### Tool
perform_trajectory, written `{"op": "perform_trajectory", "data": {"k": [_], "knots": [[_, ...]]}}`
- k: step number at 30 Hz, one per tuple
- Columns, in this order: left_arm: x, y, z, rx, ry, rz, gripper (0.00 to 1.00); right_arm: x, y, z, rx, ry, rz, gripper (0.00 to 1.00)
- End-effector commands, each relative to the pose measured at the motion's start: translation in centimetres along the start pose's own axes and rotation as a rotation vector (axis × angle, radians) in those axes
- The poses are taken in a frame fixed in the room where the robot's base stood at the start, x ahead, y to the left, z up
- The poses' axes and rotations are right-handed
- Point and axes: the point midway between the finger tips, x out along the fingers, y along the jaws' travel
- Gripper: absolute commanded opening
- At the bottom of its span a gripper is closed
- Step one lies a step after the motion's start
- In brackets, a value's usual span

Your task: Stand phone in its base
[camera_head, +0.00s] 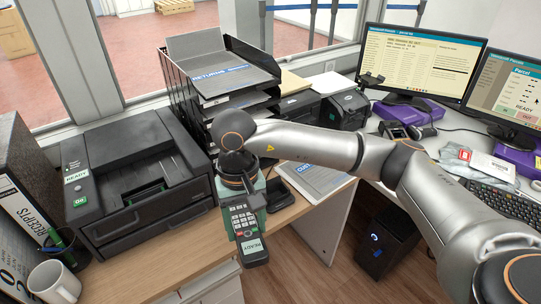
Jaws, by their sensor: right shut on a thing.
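The phone (252,246), a dark handset with a keypad and a small lit screen reading READY, hangs below my right gripper (246,200) near the desk's front edge. My right arm reaches in from the right, and the gripper is shut on the phone's upper part, which it partly hides. A small black stand (279,195), perhaps the base, sits on the desk just right of the gripper. I cannot tell whether the phone touches it or the desk. My left gripper is not in view.
A black printer (140,215) stands left of the phone, with a white mug (54,283) and binders at far left. A tray stack (215,85) stands behind. Bare wooden desk (175,262) shows in front of the printer.

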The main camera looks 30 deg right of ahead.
Motion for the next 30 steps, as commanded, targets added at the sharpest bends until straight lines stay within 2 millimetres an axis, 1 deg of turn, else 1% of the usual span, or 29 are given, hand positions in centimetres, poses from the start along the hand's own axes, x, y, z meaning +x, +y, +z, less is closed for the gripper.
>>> {"op": "perform_trajectory", "data": {"k": [1,3,6,11,15,18,23,26,30], "knots": [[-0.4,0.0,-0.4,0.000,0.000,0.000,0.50,-0.5,-1.6,-0.5,0.070,-0.040,-0.011,0.00],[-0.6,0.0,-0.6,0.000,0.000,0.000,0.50,-0.9,-3.1,-1.3,0.175,-0.092,-0.029,0.00],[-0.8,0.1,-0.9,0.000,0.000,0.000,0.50,-1.4,-4.9,-2.3,0.317,-0.162,-0.062,0.00],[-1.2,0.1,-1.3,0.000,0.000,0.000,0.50,-2.3,-6.9,-4.1,0.550,-0.272,-0.142,0.00],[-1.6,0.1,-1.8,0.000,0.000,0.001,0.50,-3.5,-8.2,-6.4,0.822,-0.394,-0.270,0.00],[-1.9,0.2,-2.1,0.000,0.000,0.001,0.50,-4.2,-8.5,-8.1,1.013,-0.470,-0.390,0.00],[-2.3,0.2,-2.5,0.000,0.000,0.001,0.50,-5.0,-8.2,-10.7,1.280,-0.556,-0.607,0.00],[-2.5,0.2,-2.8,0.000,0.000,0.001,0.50,-5.3,-7.5,-12.2,1.419,-0.591,-0.748,0.00],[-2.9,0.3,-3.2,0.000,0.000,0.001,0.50,-5.5,-5.7,-14.5,1.604,-0.615,-0.978,0.00]]}}
